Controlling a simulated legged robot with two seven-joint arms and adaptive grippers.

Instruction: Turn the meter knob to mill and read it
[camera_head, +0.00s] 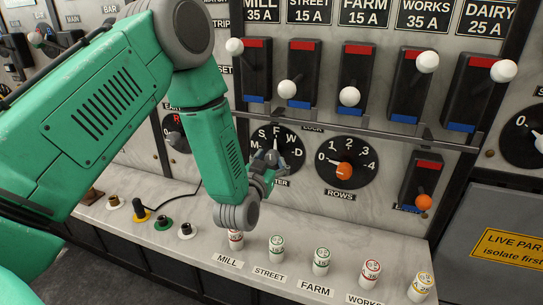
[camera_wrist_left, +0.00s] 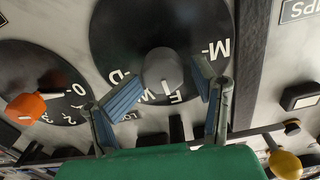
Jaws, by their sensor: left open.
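The meter dial is a black disc (camera_head: 291,142) lettered M, S, F, W and D, partly hidden by my left arm in the head view. Its grey meter knob (camera_wrist_left: 162,72) shows clearly in the left wrist view, where its white pointer mark faces the F and W side, not the M. My left gripper (camera_head: 268,168) is at the dial. In the left wrist view the left gripper (camera_wrist_left: 165,92) is open, with one blue-padded finger on each side of the knob. Gaps show between pads and knob, and I cannot tell contact. My right gripper is not in view.
The rows dial (camera_head: 347,180) with its orange knob is just right of the meter. Above it runs a rail (camera_head: 375,132) below several white-knobbed levers. A ledge (camera_head: 330,225) below holds several labelled fuses, including the mill fuse (camera_head: 236,240) near my wrist.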

